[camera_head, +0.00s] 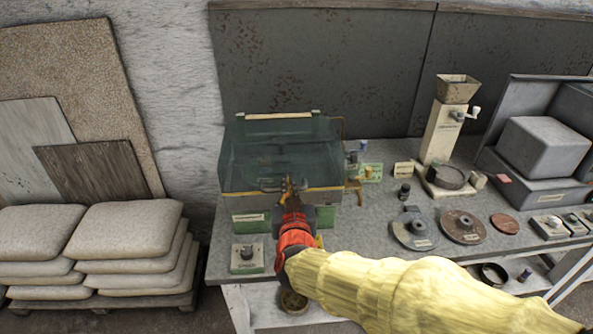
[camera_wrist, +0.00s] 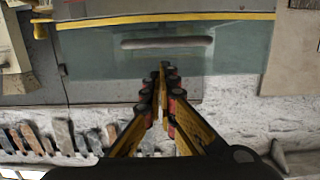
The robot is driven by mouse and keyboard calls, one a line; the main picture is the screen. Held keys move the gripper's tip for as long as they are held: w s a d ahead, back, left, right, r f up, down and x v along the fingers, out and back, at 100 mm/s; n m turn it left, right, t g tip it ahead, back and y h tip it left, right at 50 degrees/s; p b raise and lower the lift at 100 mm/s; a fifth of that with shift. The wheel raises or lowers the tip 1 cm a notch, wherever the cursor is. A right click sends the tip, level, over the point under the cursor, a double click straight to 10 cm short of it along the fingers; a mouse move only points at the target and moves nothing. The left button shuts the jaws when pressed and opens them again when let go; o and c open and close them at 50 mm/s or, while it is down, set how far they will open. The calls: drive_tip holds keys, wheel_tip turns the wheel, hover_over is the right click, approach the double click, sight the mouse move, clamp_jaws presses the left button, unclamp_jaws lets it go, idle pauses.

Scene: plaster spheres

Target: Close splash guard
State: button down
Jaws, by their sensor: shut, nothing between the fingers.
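The splash guard (camera_head: 250,155) is a clear, teal-tinted cover on a green machine at the left of the bench in the head view. Its panel reaches down to a yellowish strip just above the machine's front. In the wrist view the panel (camera_wrist: 100,60) spans the top, with a dark bar-shaped handle (camera_wrist: 167,42) across it. My gripper (camera_head: 290,183) is at the lower front of the guard, fingers together and empty. In the wrist view the fingertips (camera_wrist: 164,68) overlap the panel just short of the handle. I cannot tell whether they touch it.
A control box with a knob (camera_head: 247,257) sits at the bench's front left. A hopper grinder (camera_head: 447,125), several discs (camera_head: 463,227) and a grey block (camera_head: 543,147) stand to the right. Sacks on a pallet (camera_head: 125,232) are left of the bench. A wall stands behind.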

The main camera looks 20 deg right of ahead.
drive_tip(key=shift+w+d+f+b, duration=0.1)
drive_tip(key=shift+f+b, duration=0.6)
drive_tip(key=shift+f, duration=0.7)
drive_tip(key=shift+w+d+f+b, duration=0.1)
drive_tip(key=shift+f+b, duration=0.55)
drive_tip(key=shift+f, duration=0.7)
